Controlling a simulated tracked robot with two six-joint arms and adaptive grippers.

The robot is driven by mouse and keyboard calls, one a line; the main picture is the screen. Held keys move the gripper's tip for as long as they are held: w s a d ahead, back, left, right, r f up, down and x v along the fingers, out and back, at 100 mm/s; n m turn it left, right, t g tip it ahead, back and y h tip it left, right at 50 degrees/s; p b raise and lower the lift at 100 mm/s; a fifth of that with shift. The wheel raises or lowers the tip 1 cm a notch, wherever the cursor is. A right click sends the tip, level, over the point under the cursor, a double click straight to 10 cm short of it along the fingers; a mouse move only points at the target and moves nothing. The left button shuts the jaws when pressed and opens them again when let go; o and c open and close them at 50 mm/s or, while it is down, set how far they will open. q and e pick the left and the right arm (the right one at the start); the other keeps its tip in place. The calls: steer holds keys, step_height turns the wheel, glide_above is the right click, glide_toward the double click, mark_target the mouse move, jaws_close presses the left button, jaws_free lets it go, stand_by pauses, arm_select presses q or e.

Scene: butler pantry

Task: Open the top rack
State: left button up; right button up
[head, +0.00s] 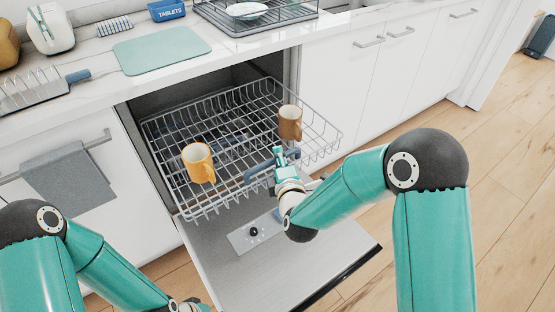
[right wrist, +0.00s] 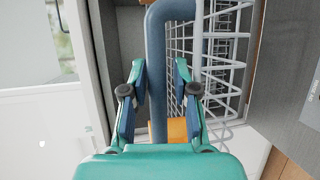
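The top rack (head: 182,207) is a grey wire rack standing out of the open dishwasher, over its lowered door (head: 318,262). A blue handle (head: 258,174) is at its front. My right gripper (head: 280,158) is at this handle. In the right wrist view, its two fingers (right wrist: 158,88) stand apart on either side of the blue handle bar (right wrist: 156,45), with a gap visible at the right finger. A yellow-orange mug (head: 198,164) and a brown mug (head: 290,122) stand in the rack. My left arm is at the bottom left; its fingers are out of frame.
The counter above holds a teal board (head: 162,50), a blue tablets box (head: 166,10) and a dish rack (head: 255,20). A grey towel (head: 68,178) hangs on the left cabinet. The wooden floor at right is mostly clear.

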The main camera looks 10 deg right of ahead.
steer(key=s+r, duration=0.1)
steer(key=s, duration=0.6)
steer(key=shift+s+d, duration=0.15)
steer(key=shift+d, duration=0.1)
stand_by(0.3)
